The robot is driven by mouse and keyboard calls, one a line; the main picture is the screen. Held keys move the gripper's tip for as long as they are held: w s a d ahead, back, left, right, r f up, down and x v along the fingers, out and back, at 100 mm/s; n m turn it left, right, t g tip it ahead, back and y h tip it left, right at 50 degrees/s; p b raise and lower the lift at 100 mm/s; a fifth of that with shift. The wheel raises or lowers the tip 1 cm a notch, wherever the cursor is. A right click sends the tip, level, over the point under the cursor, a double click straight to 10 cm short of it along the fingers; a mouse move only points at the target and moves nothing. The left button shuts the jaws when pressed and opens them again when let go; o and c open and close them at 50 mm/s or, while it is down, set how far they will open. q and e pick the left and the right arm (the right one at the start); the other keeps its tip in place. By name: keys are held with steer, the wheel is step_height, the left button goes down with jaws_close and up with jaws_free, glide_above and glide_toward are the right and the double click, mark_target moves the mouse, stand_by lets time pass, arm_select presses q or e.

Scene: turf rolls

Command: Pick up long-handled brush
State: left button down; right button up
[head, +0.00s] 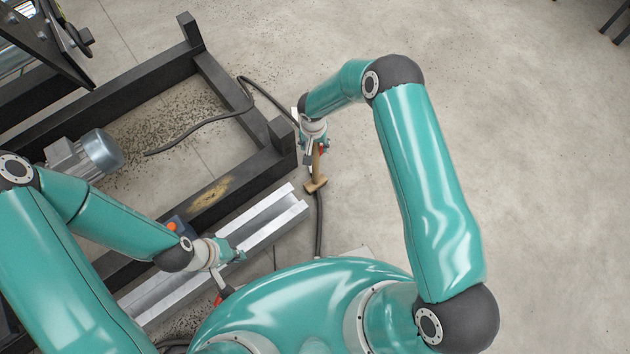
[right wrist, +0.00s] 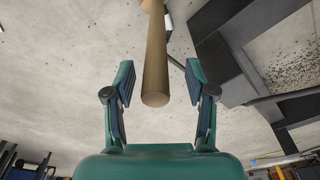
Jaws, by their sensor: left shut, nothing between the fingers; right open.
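The long-handled brush (head: 316,168) has a pale wooden handle and a wider wooden head near the floor, right of the black frame. In the right wrist view its handle (right wrist: 155,65) runs from the top edge to a rounded end between my fingers. My right gripper (head: 315,143) is open at the handle's upper end; its fingers (right wrist: 159,85) stand apart on either side with visible gaps. The bristles are not visible. My left gripper (head: 239,256) is shut and empty, above the metal channel and away from the brush.
A black frame (head: 232,92) with a grey motor (head: 98,154) fills the left side. A silver metal channel (head: 270,222) lies along its front. A dark cable (head: 319,225) runs on the floor near the brush. Open concrete floor (head: 540,150) lies to the right.

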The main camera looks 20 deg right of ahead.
steer(key=b, duration=0.1)
glide_above(315, 167)
steer(key=w, duration=0.1)
steer(key=f, duration=0.4)
steer(key=shift+w+d+f, duration=0.2)
steer(key=shift+d+f, duration=0.15)
steer(key=shift+f, duration=0.05)
steer(key=shift+r, duration=0.1)
jaws_close()
